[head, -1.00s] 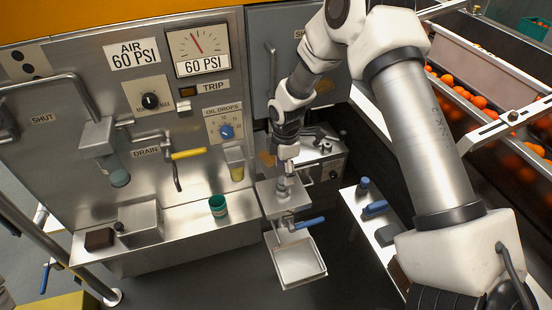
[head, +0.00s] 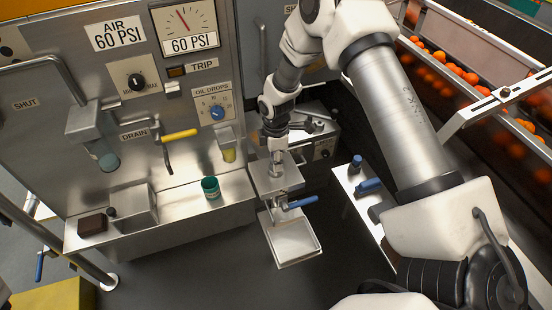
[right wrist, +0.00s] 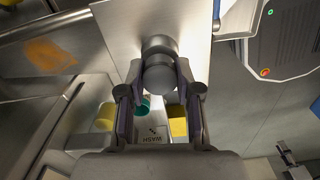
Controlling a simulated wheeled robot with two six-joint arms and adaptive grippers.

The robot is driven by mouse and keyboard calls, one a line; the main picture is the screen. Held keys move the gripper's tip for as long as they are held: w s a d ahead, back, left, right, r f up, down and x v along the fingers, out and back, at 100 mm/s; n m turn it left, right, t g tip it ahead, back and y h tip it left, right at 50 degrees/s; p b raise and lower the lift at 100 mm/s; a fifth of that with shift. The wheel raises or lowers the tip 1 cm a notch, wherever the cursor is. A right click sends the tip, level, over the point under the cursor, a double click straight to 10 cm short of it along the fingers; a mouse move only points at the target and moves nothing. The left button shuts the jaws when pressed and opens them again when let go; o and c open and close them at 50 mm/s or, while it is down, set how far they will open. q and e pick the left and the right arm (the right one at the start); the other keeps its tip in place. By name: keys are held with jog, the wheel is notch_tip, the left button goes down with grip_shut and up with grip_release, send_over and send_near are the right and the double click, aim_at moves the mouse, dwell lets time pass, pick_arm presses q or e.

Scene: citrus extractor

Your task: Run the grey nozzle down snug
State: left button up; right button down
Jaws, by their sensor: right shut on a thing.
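The grey nozzle (right wrist: 160,68) is a rounded, stepped grey piece between the fingertips in the right wrist view. My right gripper (right wrist: 159,88) is shut on it, one finger on each side. In the head view my right gripper (head: 276,150) points down over a steel block (head: 266,183) with a blue-handled valve (head: 300,202). The nozzle there is small and partly covered by the gripper, above the block's top plate. I cannot tell whether any gap remains under it. My left gripper is not in view.
A steel tray (head: 293,240) sits below the valve. A green cup (head: 211,188) stands on the ledge to the left. A yellow drain handle (head: 180,134) sticks out of the panel. A bench with blue-capped items (head: 367,186) and an orange-filled conveyor (head: 455,70) lie to the right.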

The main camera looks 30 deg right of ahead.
jog(key=m, duration=1)
jog(key=shift+m, duration=0.3)
jog(key=c, duration=1)
grip_release()
